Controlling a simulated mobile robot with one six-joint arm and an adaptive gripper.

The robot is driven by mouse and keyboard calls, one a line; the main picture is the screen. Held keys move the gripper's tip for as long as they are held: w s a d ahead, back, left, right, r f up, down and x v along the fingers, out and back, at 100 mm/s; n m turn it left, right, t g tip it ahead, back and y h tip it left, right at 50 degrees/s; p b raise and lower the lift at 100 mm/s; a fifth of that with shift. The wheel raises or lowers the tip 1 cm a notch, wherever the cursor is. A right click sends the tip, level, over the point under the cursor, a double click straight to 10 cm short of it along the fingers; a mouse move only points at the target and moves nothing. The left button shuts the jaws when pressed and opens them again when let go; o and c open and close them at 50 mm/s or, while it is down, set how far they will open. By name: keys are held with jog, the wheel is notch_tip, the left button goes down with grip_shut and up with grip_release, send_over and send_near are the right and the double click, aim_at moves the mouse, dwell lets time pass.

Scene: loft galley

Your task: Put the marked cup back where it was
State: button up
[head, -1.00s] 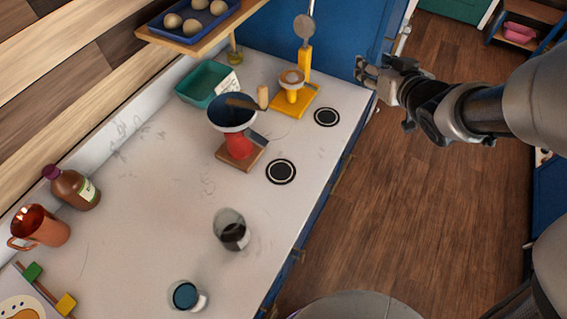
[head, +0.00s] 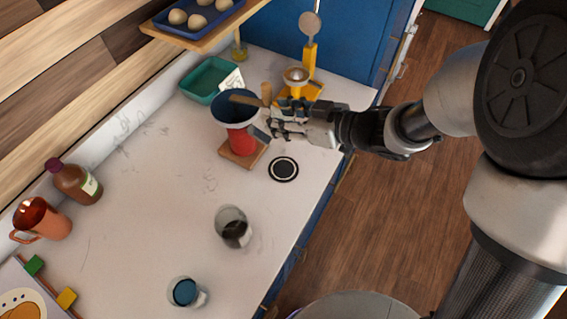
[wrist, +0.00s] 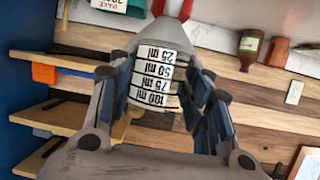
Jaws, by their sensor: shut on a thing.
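The marked cup (wrist: 154,76), clear with white bands reading 25 to 100 ml, sits between both fingers of my gripper (head: 281,123) in the wrist view. My gripper is shut on it. In the head view the cup is hard to make out against the fingers. The gripper is over the counter, just right of a red stand (head: 241,142) with a dark-blue bowl (head: 236,106). A black ringed disc (head: 283,169) lies bare on the counter just below the gripper in the picture. A second disc is hidden behind the gripper.
Two glass cups, one with dark contents (head: 234,233) and one with blue contents (head: 185,292), stand toward the front. A yellow stand (head: 309,91) and teal tray (head: 207,79) are at the back. A brown bottle (head: 74,182) and copper mug (head: 42,218) stand left.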

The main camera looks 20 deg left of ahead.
aim_at(283, 168)
notch_tip(283, 168, down, 18)
jog(key=b, duration=0.6)
jog(key=shift+f+b, duration=0.2)
jog(key=shift+b, duration=0.1)
jog(key=shift+f, duration=0.1)
jog(key=shift+f, duration=0.15)
jog(key=o, duration=1.1)
jog(key=shift+r, duration=0.25)
jog(key=shift+d+r, duration=0.15)
jog(key=shift+d, duration=0.1)
jog(key=p+v, duration=0.3)
jog(key=v, duration=0.8)
jog(key=shift+s+d, duration=0.1)
jog(key=shift+d, duration=0.15)
